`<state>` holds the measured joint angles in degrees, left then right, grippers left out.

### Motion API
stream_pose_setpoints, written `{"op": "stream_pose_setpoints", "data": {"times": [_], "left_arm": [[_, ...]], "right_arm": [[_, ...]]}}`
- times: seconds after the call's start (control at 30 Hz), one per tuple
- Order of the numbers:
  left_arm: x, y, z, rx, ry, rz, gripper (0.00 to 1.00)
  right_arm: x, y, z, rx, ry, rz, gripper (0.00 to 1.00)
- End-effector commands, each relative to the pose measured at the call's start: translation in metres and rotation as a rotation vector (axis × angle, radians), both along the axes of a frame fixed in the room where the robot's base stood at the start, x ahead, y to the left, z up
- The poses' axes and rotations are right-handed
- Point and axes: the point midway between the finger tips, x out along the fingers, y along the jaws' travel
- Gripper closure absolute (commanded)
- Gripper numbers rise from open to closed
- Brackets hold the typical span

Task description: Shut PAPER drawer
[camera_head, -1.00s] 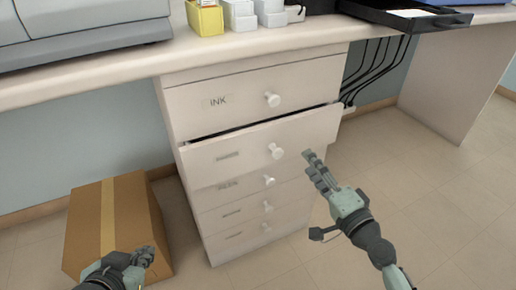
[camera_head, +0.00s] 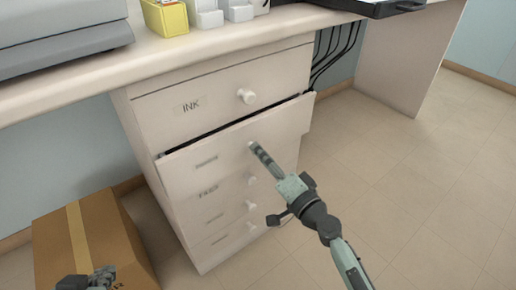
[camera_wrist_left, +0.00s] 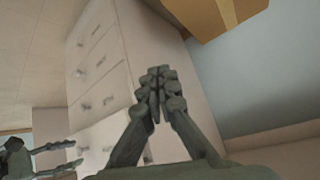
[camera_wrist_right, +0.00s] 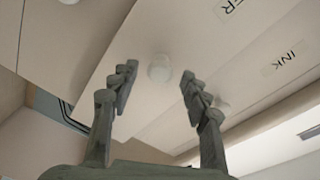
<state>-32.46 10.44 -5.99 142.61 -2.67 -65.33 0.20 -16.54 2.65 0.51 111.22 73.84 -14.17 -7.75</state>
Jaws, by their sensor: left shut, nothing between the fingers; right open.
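The PAPER drawer (camera_head: 230,138), second from the top, sticks out of the white cabinet, with a dark gap along its top edge. Its label ends in "ER" in the right wrist view, where its front (camera_wrist_right: 120,85) and round white knob (camera_wrist_right: 160,68) show. My right gripper (camera_head: 256,148) is open before this knob and mostly hides it in the head view. In the right wrist view the knob appears between the spread fingers (camera_wrist_right: 157,85); contact cannot be told. My left gripper (camera_head: 103,276) is shut and empty, low at the left; its closed fingers show in the left wrist view (camera_wrist_left: 157,85).
The INK drawer (camera_head: 218,92) above is shut, as are the lower drawers (camera_head: 215,215). A cardboard box (camera_head: 110,235) stands on the floor at the left. The countertop (camera_head: 200,48) overhangs the cabinet. Cables hang at its right; the floor there is open.

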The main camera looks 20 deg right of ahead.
Motion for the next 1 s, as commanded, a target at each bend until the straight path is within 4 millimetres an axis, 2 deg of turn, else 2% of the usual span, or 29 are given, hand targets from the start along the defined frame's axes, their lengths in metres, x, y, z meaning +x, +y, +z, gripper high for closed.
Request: {"op": "stream_pose_setpoints", "data": {"times": [0.2, 0.57, 0.93, 1.0], "left_arm": [[-0.016, 0.016, -0.011, 0.034, 0.094, 0.030, 1.00], [-0.020, 0.019, -0.014, 0.039, 0.115, 0.037, 1.00], [-0.020, 0.019, -0.014, 0.039, 0.115, 0.037, 1.00], [-0.020, 0.019, -0.014, 0.039, 0.115, 0.036, 1.00]], "right_arm": [[0.022, 0.005, 0.000, 0.002, 0.000, 0.000, 0.53], [0.026, 0.006, 0.000, 0.001, 0.000, 0.000, 0.53], [0.025, 0.006, 0.000, 0.001, 0.001, 0.001, 0.99], [0.025, 0.006, 0.000, 0.001, 0.001, 0.001, 1.00]]}}
